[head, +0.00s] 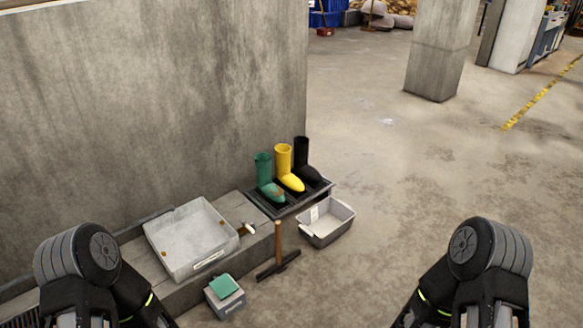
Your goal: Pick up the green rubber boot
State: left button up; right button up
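The green rubber boot (265,175) stands upright on a dark slatted rack (285,207), at the left end of a row of boots, beside the concrete wall. Its toe points toward the lower right. My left arm comes in at the lower left and my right arm at the lower right. Only dark, rounded arm parts show there, both well apart from the boot. Neither gripper's fingers can be seen.
A yellow boot (284,158) and a black boot (302,152) stand close beside the green one. Open floor lies right.

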aim_at(274, 196)
jog(key=i+l+z, duration=0.2)
jog(key=i+l, duration=0.15)
jog(key=i, duration=1.25)
jog(key=i+l+z, duration=0.2)
jog(key=i, duration=1.45)
jog(key=j, duration=0.1)
